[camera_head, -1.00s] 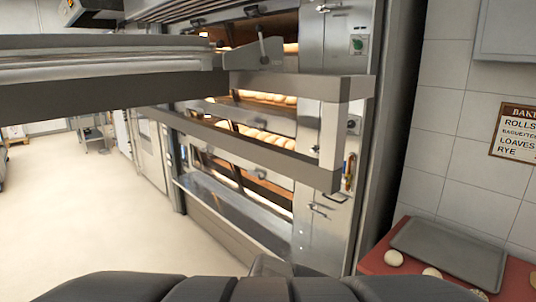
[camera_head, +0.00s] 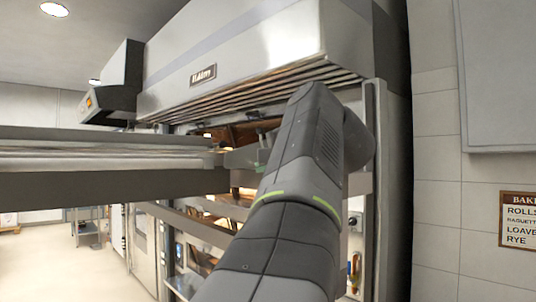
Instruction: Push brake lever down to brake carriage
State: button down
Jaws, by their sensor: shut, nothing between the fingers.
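The carriage is a long flat grey loader (camera_head: 100,160) that reaches in from the left towards the oven front. The brake lever (camera_head: 262,138), a short grey bar with a dark knob, stands up at the carriage's end bracket, just left of my arm. It is partly hidden, so its exact tilt is hard to tell. My arm rises across the middle of the view and bends over to the right of the lever. My gripper is hidden behind the arm links. I cannot see whether it touches the lever.
The deck oven (camera_head: 230,60) with its hood fills the middle, with lit decks below. Metal rails (camera_head: 190,225) run below the carriage. A tiled wall (camera_head: 437,180) with a bakery sign (camera_head: 518,220) is at the right. Open floor (camera_head: 95,275) lies at the left.

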jog(key=s+a+r+y, duration=0.1)
jog(key=s+r, duration=0.1)
jog(key=r, duration=0.5)
jog(key=s+a+r+t+y, duration=0.1)
jog(key=s+r, duration=0.2)
jog(key=r, duration=0.4)
jog(key=shift+s+n+b, duration=0.35)
jog(key=shift+n, duration=0.05)
jog(key=shift+w+r, duration=0.1)
